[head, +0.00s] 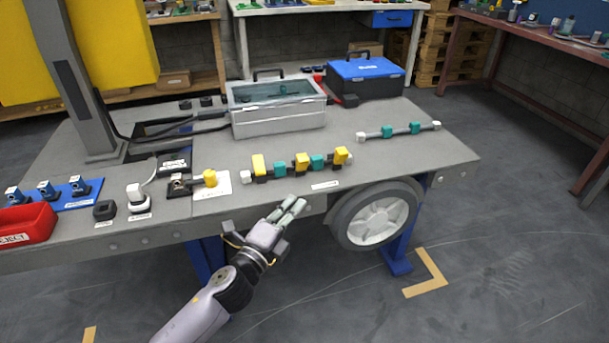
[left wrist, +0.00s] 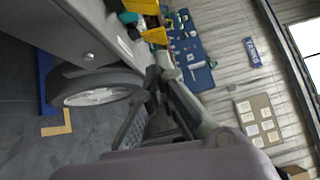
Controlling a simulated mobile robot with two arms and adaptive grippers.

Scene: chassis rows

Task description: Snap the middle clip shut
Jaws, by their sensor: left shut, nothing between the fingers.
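The near row (head: 291,166) lies along the front edge of the bench in the head view. It has three yellow clips on dark bases, with teal blocks between them and white end pieces. The middle clip (head: 302,161) stands between the two teal blocks; I cannot tell from here whether it is open or shut. The left clip (head: 258,163) looks upright and the right clip (head: 341,156) looks tilted. My left gripper (head: 295,206) is shut and empty, just in front of the bench edge below the middle clip, apart from it. Yellow clips also show at the top of the left wrist view (left wrist: 155,36).
A second rod (head: 400,131) with teal blocks and white ends lies farther back. A clear-lidded case (head: 278,118) and a blue toolbox (head: 365,78) stand behind. A red bin (head: 25,223) is at left. A wheel (head: 376,217) hangs below the front edge.

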